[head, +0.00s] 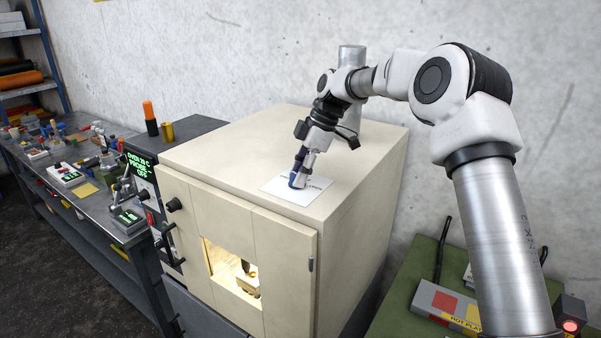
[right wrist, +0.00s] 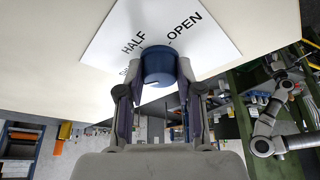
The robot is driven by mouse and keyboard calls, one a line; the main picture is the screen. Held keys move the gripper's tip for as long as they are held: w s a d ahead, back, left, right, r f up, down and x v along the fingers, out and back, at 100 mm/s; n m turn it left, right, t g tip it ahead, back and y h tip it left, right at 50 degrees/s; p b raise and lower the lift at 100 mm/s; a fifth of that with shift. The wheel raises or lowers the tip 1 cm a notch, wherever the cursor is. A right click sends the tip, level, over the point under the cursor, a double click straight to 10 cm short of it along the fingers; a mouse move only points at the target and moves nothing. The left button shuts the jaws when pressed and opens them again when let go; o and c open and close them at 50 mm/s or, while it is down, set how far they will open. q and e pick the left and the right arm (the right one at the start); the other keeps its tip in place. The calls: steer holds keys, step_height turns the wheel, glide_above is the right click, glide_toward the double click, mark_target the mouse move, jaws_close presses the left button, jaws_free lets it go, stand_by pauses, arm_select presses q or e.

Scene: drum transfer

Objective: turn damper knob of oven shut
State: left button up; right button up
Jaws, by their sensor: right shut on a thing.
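The cream oven (head: 250,230) stands in the middle of the head view, with a white label card (head: 318,187) on its top. The blue damper knob (head: 293,181) sits on that card, mostly behind my fingers in the head view. My right gripper (head: 299,172) reaches down from above and is shut on the knob. In the right wrist view the knob (right wrist: 158,66) is between the two fingers. The card (right wrist: 207,50) there reads HALF and OPEN, and a third word is mostly covered. My left gripper is not in view.
A metal flue (head: 351,56) rises behind the knob, close to my right arm. A control panel (head: 140,170) with a green display is left of the oven. A cluttered bench (head: 80,205) runs left, and a green table (head: 400,300) stands right. The oven's top is otherwise clear.

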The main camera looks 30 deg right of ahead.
steer(key=o, duration=1.1)
steer(key=shift+s+f, duration=0.1)
steer(key=shift+f, duration=0.15)
steer(key=shift+o, duration=0.3)
steer(key=shift+w+a+r, duration=0.1)
steer(key=shift+w+a, duration=0.05)
steer(key=shift+w, duration=0.05)
steer(key=shift+r, duration=0.1)
steer(key=v, duration=1.1)
steer(key=shift+r, duration=0.35)
